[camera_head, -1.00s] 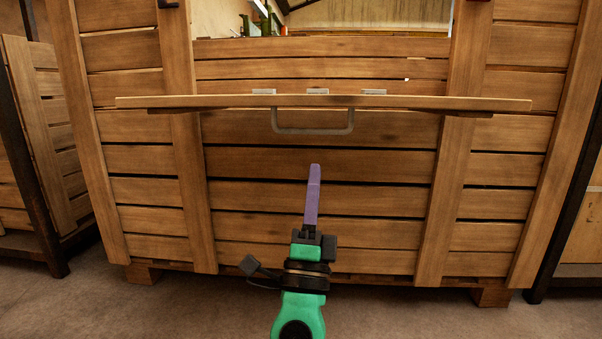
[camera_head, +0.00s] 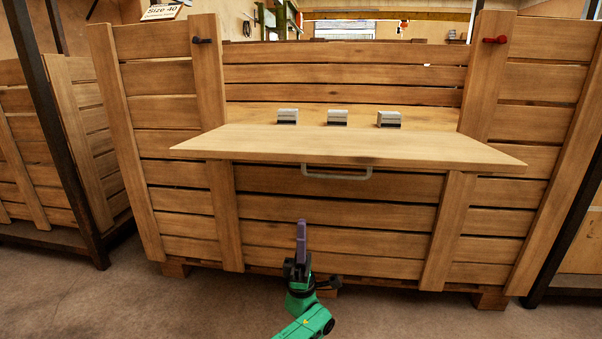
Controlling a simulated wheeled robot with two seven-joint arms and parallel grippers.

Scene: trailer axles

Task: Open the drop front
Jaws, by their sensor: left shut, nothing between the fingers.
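The drop front (camera_head: 345,146) is a wooden flap on the front of a large slatted crate (camera_head: 340,212). It juts out towards me, roughly level, with its top face in view. A grey bar handle (camera_head: 337,174) shows under its front edge. My left gripper (camera_head: 301,224), with purple fingers, is shut and empty. It is below the flap and handle, apart from them, in front of the crate's lower slats. My right gripper is not in view.
Three small grey blocks (camera_head: 337,117) stand along the flap's back edge. A black latch (camera_head: 202,41) and a red latch (camera_head: 494,40) sit on the crate's uprights. Dark posts (camera_head: 62,135) flank the crate. Bare floor (camera_head: 150,305) lies in front.

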